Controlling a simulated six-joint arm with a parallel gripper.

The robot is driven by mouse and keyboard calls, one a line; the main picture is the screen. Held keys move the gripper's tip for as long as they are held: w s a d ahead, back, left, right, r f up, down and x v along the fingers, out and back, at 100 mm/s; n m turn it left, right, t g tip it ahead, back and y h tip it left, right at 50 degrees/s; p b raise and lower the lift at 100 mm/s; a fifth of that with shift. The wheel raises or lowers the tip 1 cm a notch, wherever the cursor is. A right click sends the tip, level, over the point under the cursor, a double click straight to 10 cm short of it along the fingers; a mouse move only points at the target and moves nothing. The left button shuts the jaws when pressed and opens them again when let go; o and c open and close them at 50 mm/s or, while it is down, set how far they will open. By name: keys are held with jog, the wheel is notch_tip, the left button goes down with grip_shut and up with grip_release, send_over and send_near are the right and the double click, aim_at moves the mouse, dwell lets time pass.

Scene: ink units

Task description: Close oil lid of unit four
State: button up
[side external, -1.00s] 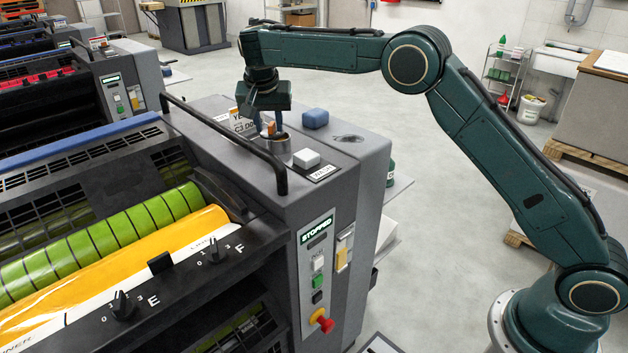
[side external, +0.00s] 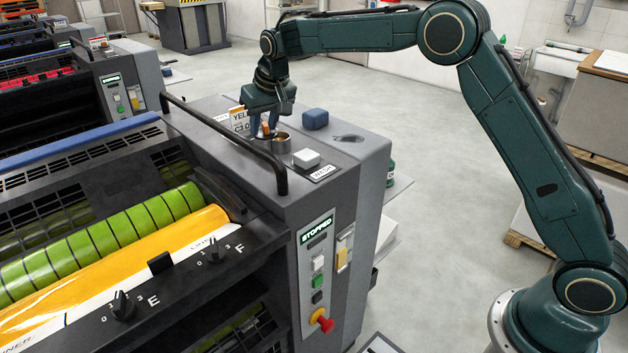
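The nearest press unit's grey end housing (side external: 225,150) carries a round metal cup or filler neck (side external: 281,143) on its top. A small orange part (side external: 266,129) stands at the cup's left side, perhaps a raised lid's tab; no oil label is readable. My gripper (side external: 264,126) points down, its two fingers apart on either side of the orange part. I cannot tell whether they touch it. The cup's inside and the lid's hinge are too small or hidden to make out.
A blue block (side external: 315,120) and a pale block (side external: 306,159) beside a WASH label (side external: 323,173) sit close to the cup. A dark recess (side external: 348,138) is to the right. A black handrail (side external: 225,140) runs along the left. A yellow-marked card (side external: 239,121) stands behind.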

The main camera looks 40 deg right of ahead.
jog(key=n, duration=0.2)
jog(key=n+y, duration=0.1)
jog(key=n, duration=0.1)
jog(key=n+y, duration=0.1)
jog(key=n, duration=0.1)
jog(key=shift+a+g, duration=0.3)
jog(key=shift+a, duration=0.05)
jog(key=v, duration=1.4)
jog(key=s+r+m, duration=0.1)
jog(key=s+r, duration=0.1)
jog(key=s, duration=0.8)
jog(key=s+r+m+t, duration=0.1)
jog(key=s+r, duration=0.1)
jog(key=s, duration=0.8)
jog(key=shift+s+d, duration=0.2)
jog(key=shift+d, duration=0.3)
